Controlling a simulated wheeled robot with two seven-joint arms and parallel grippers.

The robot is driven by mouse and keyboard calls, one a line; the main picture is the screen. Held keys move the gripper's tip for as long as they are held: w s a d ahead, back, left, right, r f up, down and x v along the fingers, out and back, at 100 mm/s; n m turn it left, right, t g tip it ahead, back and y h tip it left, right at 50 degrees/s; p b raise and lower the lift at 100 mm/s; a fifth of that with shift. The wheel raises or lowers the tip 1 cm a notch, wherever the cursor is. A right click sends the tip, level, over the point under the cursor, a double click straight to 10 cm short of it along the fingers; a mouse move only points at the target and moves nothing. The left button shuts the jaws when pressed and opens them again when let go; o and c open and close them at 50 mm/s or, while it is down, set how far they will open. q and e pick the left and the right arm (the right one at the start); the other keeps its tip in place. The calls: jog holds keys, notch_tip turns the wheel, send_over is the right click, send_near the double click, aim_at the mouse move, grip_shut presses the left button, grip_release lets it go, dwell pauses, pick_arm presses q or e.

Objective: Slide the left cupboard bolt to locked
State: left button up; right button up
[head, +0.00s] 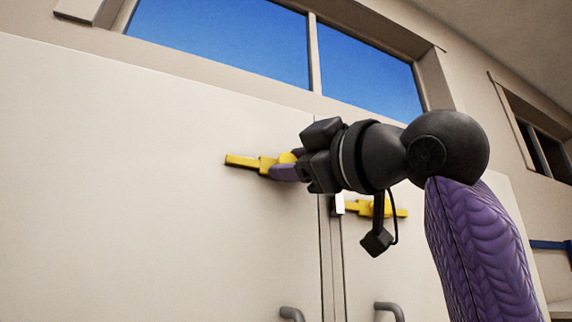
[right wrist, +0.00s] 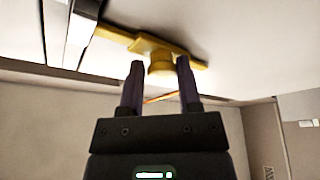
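The left cupboard bolt (head: 241,161) is a yellow bar with a round knob, mounted on the left cupboard door (head: 130,190). In the right wrist view the bolt (right wrist: 190,60) runs across the top, and its knob (right wrist: 160,66) sits between my fingertips. My right gripper (head: 286,168) reaches in from the right and covers the bolt's right part in the head view. In the right wrist view my right gripper (right wrist: 160,72) is open, its two purple fingers on either side of the knob with narrow gaps. My left gripper is not in view.
A second yellow bolt (head: 400,212) is on the right door, partly behind my wrist, with a pale metal piece (head: 338,204) at the door seam. Grey handles (head: 291,313) (head: 390,307) stick out lower down. Windows (head: 225,40) are above the cupboard.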

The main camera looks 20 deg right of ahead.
jog(key=o, duration=0.3)
jog(key=shift+s+d, duration=0.1)
jog(key=shift+d, duration=0.2)
jog(key=shift+o, duration=0.2)
jog(key=shift+a, duration=0.1)
jog(key=shift+f, duration=0.15)
jog(key=b+v, duration=0.5)
jog(key=v, duration=0.4)
jog(key=shift+s, duration=0.4)
